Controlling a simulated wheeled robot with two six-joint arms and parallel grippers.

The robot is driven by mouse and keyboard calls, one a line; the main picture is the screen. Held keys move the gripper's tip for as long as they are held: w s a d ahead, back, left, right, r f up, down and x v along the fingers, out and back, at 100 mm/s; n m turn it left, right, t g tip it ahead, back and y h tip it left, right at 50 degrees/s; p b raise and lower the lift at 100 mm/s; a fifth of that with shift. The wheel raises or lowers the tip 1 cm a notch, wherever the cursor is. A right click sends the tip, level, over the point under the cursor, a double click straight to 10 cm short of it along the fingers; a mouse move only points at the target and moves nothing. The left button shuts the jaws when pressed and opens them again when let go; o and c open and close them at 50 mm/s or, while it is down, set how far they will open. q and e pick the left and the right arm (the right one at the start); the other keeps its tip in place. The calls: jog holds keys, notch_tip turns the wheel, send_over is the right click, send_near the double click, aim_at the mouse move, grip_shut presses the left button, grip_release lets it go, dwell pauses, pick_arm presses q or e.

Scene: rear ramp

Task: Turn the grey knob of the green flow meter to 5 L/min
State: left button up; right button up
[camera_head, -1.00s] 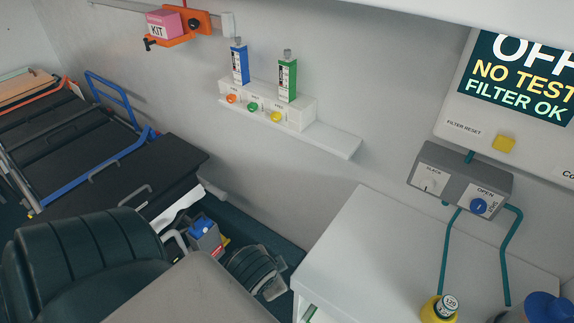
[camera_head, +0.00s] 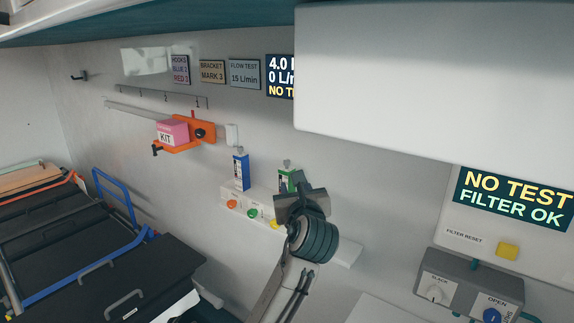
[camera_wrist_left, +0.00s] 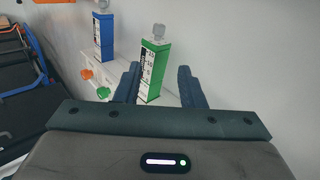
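The green flow meter (camera_head: 287,179) stands upright on a white wall unit, right of a blue flow meter (camera_head: 241,172). Its grey knob (camera_head: 287,163) is on top. In the left wrist view the green meter (camera_wrist_left: 153,72) shows its scale, and its knob (camera_wrist_left: 159,31) stands beyond the fingertips. My left gripper (camera_wrist_left: 158,70) is open and empty, its fingers appearing on either side of the green meter; I cannot tell whether they touch it. In the head view my left gripper (camera_head: 302,190) covers the meter's lower part. My right gripper is not in view.
Orange (camera_head: 231,204), green (camera_head: 252,212) and yellow round parts sit on the unit's front below the meters. A wall display (camera_head: 281,77) is partly hidden by a white cabinet (camera_head: 420,70). A pink kit box (camera_head: 172,132) in an orange bracket is further left.

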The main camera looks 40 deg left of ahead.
aim_at(287, 162)
pick_arm(q)
jog(key=shift+m+y, duration=0.3)
jog(key=shift+m, duration=0.1)
jog(key=x, duration=0.3)
jog(key=r+p+x, duration=0.1)
jog(key=x, duration=0.3)
jog(key=r+p+x, duration=0.1)
jog(key=x, duration=0.3)
jog(key=shift+a+r, duration=0.15)
jog(key=shift+c, duration=0.5)
grip_shut()
